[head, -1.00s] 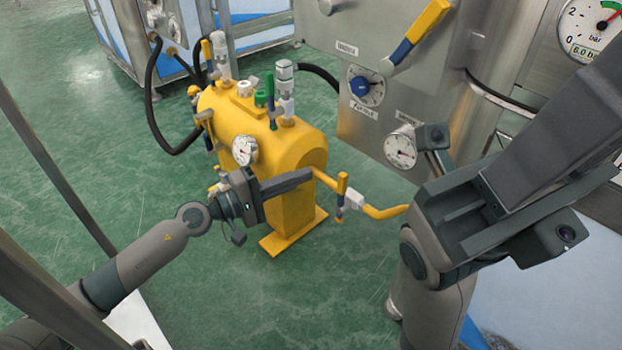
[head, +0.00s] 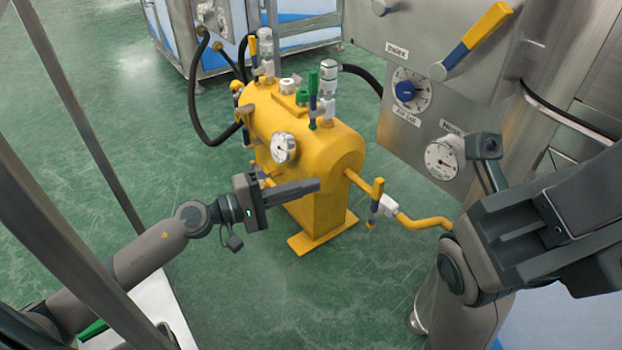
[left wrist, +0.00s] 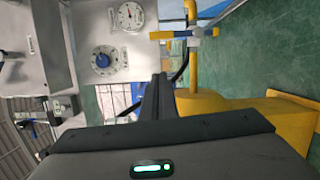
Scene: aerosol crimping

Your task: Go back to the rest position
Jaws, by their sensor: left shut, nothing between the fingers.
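My left gripper (head: 300,189) reaches in from the left in the head view, in front of the yellow tank. Its fingers are together and hold nothing. In the left wrist view its closed fingers (left wrist: 158,95) point away from the camera, towards the grey panel. My right arm fills the right side of the head view, bent in front of the panel. Its gripper body (head: 540,235) shows large and close, but I cannot make out its fingertips.
A yellow tank (head: 315,150) with valves and a gauge stands on the green floor. A yellow pipe (head: 415,222) runs right from it. A steel panel (head: 365,125) with a blue knob (head: 405,91) and gauge (head: 443,160) stands behind my right arm. Grey frame posts (head: 70,95) are at left.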

